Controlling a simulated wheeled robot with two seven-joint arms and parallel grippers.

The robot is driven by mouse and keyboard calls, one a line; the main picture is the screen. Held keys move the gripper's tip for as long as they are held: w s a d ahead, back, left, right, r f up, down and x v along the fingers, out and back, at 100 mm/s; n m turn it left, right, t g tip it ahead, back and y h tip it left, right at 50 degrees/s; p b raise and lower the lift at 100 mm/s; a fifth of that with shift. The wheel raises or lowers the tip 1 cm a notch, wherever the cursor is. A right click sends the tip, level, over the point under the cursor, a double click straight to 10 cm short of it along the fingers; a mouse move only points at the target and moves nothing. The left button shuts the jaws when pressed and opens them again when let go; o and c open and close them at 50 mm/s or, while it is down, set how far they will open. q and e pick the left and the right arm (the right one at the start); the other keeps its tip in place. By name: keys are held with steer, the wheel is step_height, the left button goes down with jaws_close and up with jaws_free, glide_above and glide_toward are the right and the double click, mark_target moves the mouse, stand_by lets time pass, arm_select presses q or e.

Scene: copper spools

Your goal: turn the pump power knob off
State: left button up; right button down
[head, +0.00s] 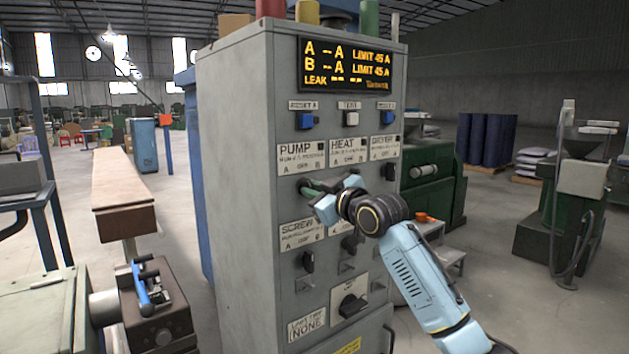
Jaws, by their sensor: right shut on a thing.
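The grey control cabinet (235,170) stands in the middle of the head view. The pump label (297,155) is at the upper left of its front panel. My right gripper (308,189) is at the panel just below that label, shut on the pump knob. The knob is mostly hidden by the fingers, so its pointer direction cannot be told. My right arm comes in from the lower right and covers part of the panel below the heat label (348,150). My left gripper is not in view.
A screw knob (308,261) and a larger lower knob (352,304) sit below on the panel. A lit display (345,66) is above. A bench with a blue-handled tool (149,286) stands at the left. Green machines (430,180) stand behind at the right.

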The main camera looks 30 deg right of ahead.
steer(key=shift+m+p, duration=2.35)
steer(key=shift+m, duration=0.25)
steer(key=c, duration=1.4)
jaws_free()
steer(key=shift+c, duration=0.2)
steer(key=shift+s+d, duration=0.1)
steer(key=s+d+b, duration=0.1)
steer(key=s+b, duration=0.1)
steer(key=s, duration=1.1)
